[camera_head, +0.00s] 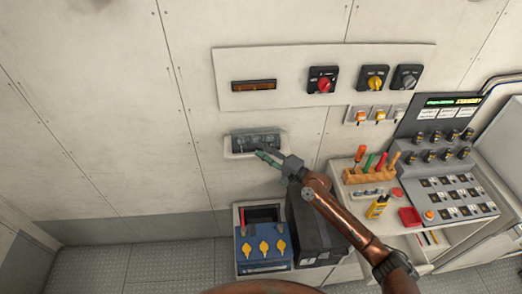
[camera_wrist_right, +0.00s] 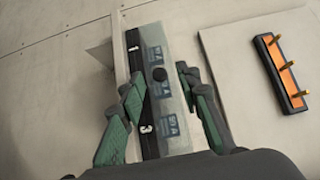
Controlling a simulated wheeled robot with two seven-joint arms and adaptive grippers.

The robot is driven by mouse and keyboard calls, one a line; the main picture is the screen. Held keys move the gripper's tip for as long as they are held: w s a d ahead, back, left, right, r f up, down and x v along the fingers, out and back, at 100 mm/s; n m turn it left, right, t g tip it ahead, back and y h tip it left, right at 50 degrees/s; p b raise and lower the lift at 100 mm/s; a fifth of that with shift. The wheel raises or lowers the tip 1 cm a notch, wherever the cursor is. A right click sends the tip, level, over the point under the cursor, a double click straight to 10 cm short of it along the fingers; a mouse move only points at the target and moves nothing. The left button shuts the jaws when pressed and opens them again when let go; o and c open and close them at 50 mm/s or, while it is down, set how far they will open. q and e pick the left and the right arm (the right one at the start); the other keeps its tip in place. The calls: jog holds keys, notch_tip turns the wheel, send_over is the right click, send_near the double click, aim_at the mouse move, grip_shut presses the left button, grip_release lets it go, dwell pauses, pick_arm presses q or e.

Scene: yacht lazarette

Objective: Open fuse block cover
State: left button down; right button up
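The fuse block (camera_head: 257,137) is on the wall below the long switch panel, with a pale see-through cover over its dark labelled face. My right gripper (camera_head: 264,156) is at the block's lower edge in the head view. In the right wrist view its green fingers (camera_wrist_right: 158,88) are apart, one on each side of the knob, with nothing held. Contact with the cover cannot be told. My left gripper is not in view.
The switch panel (camera_head: 280,95) above carries a red, a yellow and a grey rotary switch. An orange bar with brass studs (camera_wrist_right: 283,72) is beside the block in the wrist view. Below are a blue battery (camera_head: 263,251) and a dark box (camera_head: 312,240); right, a tool bench (camera_head: 350,200).

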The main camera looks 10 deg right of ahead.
jog(key=shift+w+a, duration=0.25)
jog(key=shift+a, duration=0.05)
jog(key=shift+c, duration=0.4)
grip_shut()
